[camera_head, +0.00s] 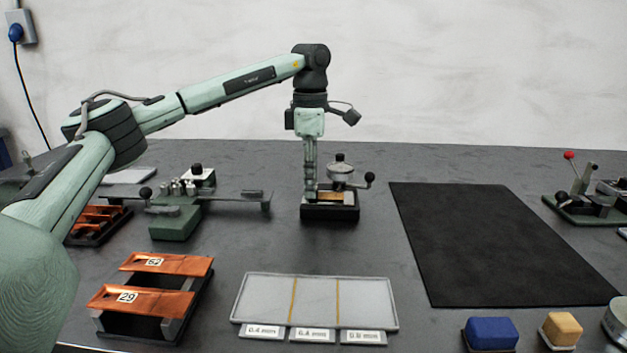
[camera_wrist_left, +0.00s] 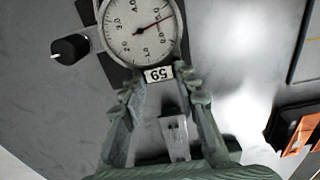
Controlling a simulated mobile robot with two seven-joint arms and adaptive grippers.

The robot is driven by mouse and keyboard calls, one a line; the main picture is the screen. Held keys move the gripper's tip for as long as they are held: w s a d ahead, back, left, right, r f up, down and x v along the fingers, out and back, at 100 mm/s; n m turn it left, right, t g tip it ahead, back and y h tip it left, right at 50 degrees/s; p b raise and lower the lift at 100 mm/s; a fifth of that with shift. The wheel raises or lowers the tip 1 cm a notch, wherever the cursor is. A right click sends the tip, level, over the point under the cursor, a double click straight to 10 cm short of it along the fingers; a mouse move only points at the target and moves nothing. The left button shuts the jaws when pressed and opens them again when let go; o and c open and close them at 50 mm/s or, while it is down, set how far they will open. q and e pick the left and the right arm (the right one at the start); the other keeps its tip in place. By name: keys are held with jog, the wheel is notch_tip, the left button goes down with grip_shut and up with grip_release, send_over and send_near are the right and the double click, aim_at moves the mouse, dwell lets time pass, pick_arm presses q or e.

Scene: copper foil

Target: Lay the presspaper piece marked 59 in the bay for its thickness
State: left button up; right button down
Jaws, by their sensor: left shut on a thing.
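My left gripper (camera_head: 311,193) points down at the front left of the dial thickness gauge (camera_head: 340,172). It is shut on the presspaper piece marked 59 (camera_wrist_left: 159,74), whose label shows between the fingertips in the left wrist view. The far part of the piece is hidden beneath the gauge's round dial (camera_wrist_left: 140,28); I cannot tell whether the anvil touches it. The dial's red needle points to the upper right in that view.
Copper foil pieces (camera_head: 165,264) lie on a black rack (camera_head: 205,300) left of the tray. A green-based device (camera_head: 175,222) stands behind it. A black mat (camera_head: 500,245) lies bare at right. Blue (camera_head: 491,332) and yellow (camera_head: 562,329) blocks sit at the front right.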

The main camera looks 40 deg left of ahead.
pick_arm(q)
jog(key=shift+s+a, duration=0.65)
jog(key=shift+a, duration=0.35)
jog(key=shift+s+a, duration=0.6)
jog(key=shift+a, duration=0.4)
jog(key=shift+r, duration=0.1)
notch_tip(320, 180, up, 7)
jog(key=p, duration=0.1)
dwell(1.1)
dwell(1.5)
